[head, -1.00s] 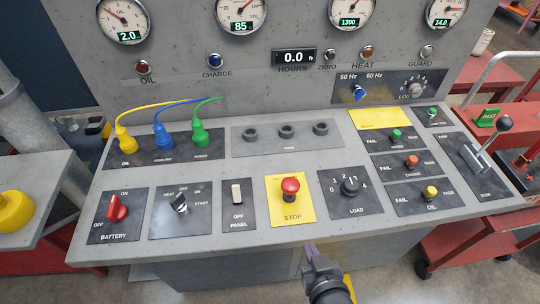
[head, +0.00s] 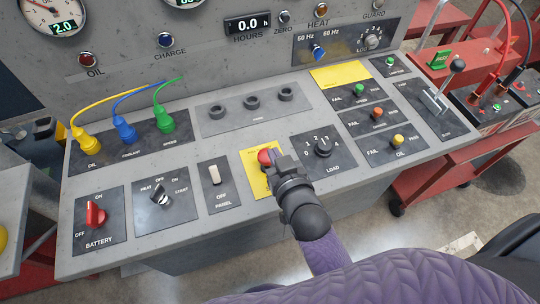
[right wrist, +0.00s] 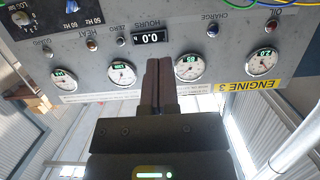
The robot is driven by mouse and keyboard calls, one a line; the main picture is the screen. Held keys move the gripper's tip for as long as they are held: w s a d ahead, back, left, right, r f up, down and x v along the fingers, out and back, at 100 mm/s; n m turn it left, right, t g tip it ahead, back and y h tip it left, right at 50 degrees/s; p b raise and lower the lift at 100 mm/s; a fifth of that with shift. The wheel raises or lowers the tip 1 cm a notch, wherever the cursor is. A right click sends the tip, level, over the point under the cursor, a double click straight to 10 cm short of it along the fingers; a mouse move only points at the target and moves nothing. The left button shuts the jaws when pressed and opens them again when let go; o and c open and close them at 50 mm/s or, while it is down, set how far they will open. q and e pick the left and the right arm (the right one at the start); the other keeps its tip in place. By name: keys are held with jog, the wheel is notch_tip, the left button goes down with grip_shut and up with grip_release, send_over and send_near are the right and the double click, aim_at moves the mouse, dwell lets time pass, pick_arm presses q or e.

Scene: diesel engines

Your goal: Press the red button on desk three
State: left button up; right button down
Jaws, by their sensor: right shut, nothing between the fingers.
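The red button (head: 264,156) is a mushroom knob on a yellow plate (head: 250,183) on the front row of the grey desk (head: 225,158). In the head view my right gripper (head: 276,157) is right at the button and covers its right side and much of the plate. I cannot tell whether it touches or pushes the button. In the right wrist view the two fingers (right wrist: 159,85) are shut together and empty, pointing at the upright gauge panel marked ENGINE 3. The button is not seen there. My left gripper is not in view.
Left of the button are the panel switch (head: 214,175), key switch (head: 160,195) and red battery knob (head: 96,215). The load knob (head: 322,148) is close on the right. Cable plugs (head: 125,131) stand behind. A lever (head: 440,90) rises at the right end.

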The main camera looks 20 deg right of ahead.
aim_at(267, 161)
jog(key=x, duration=0.4)
jog(key=shift+s+b, duration=0.1)
jog(key=shift+b, duration=0.25)
notch_tip(267, 161, down, 3)
jog(key=shift+s+f+b, duration=0.1)
jog(key=shift+s+b, duration=0.05)
jog(key=shift+b, duration=0.45)
jog(key=shift+f, duration=0.35)
